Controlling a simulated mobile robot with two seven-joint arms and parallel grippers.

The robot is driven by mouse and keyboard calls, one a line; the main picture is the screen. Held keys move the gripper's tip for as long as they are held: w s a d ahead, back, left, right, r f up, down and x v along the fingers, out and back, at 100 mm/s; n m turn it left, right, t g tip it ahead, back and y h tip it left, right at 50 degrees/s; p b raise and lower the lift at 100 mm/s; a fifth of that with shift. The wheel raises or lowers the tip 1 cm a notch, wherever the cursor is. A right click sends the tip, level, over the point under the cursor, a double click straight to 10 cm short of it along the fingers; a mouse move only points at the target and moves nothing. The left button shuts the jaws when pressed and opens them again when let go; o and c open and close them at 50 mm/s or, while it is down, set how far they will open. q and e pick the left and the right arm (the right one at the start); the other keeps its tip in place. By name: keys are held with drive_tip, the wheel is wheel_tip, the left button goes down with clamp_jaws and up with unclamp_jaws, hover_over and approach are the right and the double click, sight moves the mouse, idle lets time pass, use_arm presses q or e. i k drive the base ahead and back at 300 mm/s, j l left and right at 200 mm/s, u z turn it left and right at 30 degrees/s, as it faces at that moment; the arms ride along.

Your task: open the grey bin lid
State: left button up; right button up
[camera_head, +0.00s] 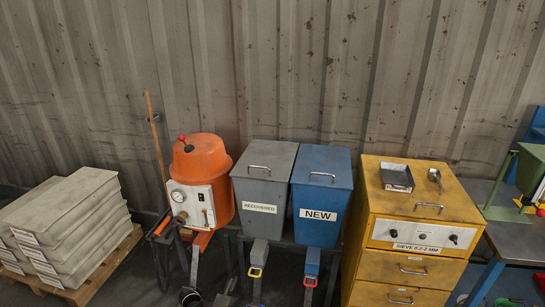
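The grey bin (261,224), labelled "RECOVERED", stands near the middle of the view against the corrugated wall. Its grey lid (282,157) lies flat and shut on top, with a metal bar handle (260,168) near the front. The inside of the bin is hidden by the lid. Neither of my grippers shows in the head view.
A blue bin (316,232) labelled "NEW" stands close on the right. An orange tank (203,156) with a gauge panel is close on the left. A yellow drawer cabinet (400,268) carries a metal tray (397,178) and scoop (435,178).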

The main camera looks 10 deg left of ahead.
sight(268, 160)
drive_tip(key=i+u, duration=0.15)
drive_tip(key=u, duration=0.7)
drive_tip(key=i+l+u, duration=0.7)
drive_tip(key=i+l, duration=0.05)
drive_tip(key=l, duration=0.05)
